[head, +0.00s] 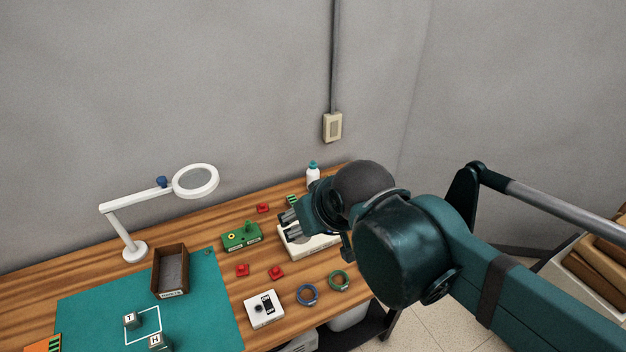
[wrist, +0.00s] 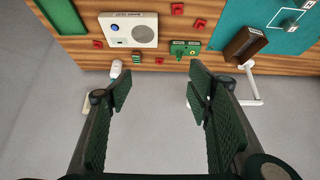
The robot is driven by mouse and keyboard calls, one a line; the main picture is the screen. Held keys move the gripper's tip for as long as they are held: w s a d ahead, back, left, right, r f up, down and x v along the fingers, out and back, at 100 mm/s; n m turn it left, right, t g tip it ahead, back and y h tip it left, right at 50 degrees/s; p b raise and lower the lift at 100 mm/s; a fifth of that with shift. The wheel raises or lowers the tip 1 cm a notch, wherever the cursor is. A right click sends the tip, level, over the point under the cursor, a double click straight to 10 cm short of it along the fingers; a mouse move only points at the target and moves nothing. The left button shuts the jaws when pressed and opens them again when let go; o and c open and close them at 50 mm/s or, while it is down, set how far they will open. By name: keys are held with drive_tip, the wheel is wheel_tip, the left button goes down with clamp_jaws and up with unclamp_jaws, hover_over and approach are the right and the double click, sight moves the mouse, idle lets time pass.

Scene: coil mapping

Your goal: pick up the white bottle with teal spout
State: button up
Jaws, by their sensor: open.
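The white bottle with a teal spout (head: 313,175) stands upright at the back of the wooden table, close to the wall. In the head view it is just behind and above my gripper (head: 288,224), whose arm comes in from the right. In the wrist view a small white shape near the table's back edge appears to be the bottle (wrist: 116,69); its spout is not clear there. It lies near the tip of the left finger, and my gripper (wrist: 160,86) is open, with nothing between the fingers.
A white device (wrist: 130,31) lies near my gripper, partly hidden in the head view. A green block (head: 241,236), several red pieces, a brown box (head: 170,270) and a magnifier lamp (head: 134,250) are to the left. A wall outlet (head: 333,127) is above the bottle.

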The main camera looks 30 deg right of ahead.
drive_tip(key=m+g+h+b, duration=0.2)
drive_tip(key=m+g+h, duration=0.15)
drive_tip(key=m, duration=0.55)
hover_over(312, 162)
drive_tip(key=s+a, duration=0.6)
drive_tip(key=s, duration=0.2)
wheel_tip(312, 162, down, 12)
drive_tip(key=w+d+f, duration=0.2)
drive_tip(key=f, duration=0.1)
drive_tip(key=w+d+f+m, duration=0.1)
drive_tip(key=w+f, duration=0.2)
drive_tip(key=f, duration=0.1)
drive_tip(key=w+d+f+m+g+b, duration=0.1)
drive_tip(key=w+d+f, duration=0.1)
drive_tip(key=f, duration=0.2)
drive_tip(key=shift+w+d+f, duration=0.2)
drive_tip(key=shift+w+d, duration=0.1)
drive_tip(key=shift+w+d+f, duration=0.2)
drive_tip(key=shift+f, duration=0.2)
